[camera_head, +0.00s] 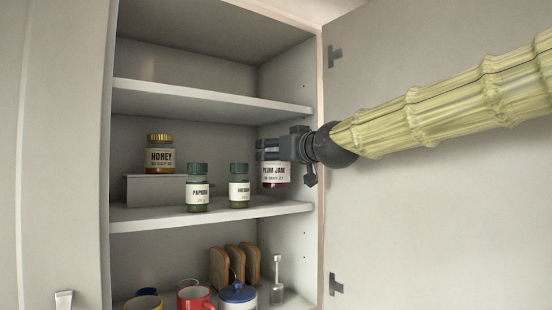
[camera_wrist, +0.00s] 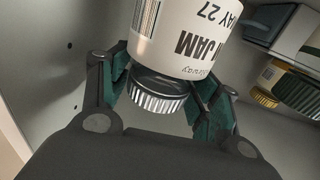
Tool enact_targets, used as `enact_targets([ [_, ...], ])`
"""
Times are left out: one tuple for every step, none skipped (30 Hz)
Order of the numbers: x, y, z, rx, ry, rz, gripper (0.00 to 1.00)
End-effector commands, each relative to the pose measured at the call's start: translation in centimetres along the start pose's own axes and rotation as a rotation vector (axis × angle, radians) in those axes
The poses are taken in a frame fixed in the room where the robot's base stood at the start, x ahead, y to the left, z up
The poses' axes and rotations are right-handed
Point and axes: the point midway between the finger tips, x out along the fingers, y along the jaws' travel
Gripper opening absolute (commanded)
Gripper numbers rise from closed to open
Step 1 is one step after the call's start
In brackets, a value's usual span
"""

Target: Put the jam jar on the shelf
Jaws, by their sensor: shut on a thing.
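The plum jam jar (camera_head: 274,177) has a white label and dark red contents, and is at the right side of the cupboard's middle shelf (camera_head: 235,213). My gripper (camera_head: 278,150) is shut on the jar near its top. In the wrist view the jar (camera_wrist: 183,40) shows its label and ribbed silver lid, between the two green-padded fingers of my gripper (camera_wrist: 165,95). In the head view the gripper hides the lid.
A honey jar (camera_head: 160,154) stands on a grey riser (camera_head: 150,189) at the back left of the middle shelf. A paprika jar (camera_head: 197,189) and another spice jar (camera_head: 239,187) stand in front. Mugs and a toast rack are below. The open door (camera_head: 430,220) is at right.

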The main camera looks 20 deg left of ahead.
Motion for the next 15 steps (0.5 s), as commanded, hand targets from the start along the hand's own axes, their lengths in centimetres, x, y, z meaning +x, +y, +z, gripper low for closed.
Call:
enact_targets([
  [0.0,0.0,0.0,0.0,0.001,0.0,0.15],
  [0.0,0.0,0.1,0.0,0.0,0.0,0.15],
  [0.0,0.0,0.4,0.0,0.0,0.0,0.15],
  [0.0,0.0,0.7,0.0,0.0,0.0,0.15],
  [-0.1,0.0,1.0,0.001,-0.001,0.0,0.15],
  [-0.1,0.0,1.4,0.001,0.0,0.0,0.15],
  [-0.1,0.0,1.7,0.001,0.001,0.0,0.15],
  [-0.1,0.0,2.0,0.001,0.0,0.0,0.15],
  [-0.1,0.0,2.4,0.001,0.0,0.0,0.15],
  [-0.1,0.0,2.6,0.0,0.001,0.0,0.15],
  [-0.1,0.0,2.8,0.0,0.001,0.0,0.15],
  [-0.1,0.0,3.0,0.0,0.001,0.0,0.15],
  [-0.1,0.0,3.1,0.0,0.001,0.0,0.15],
  [-0.1,0.0,3.2,-0.001,0.001,0.0,0.15],
  [-0.1,0.0,3.3,-0.001,0.002,0.0,0.15],
])
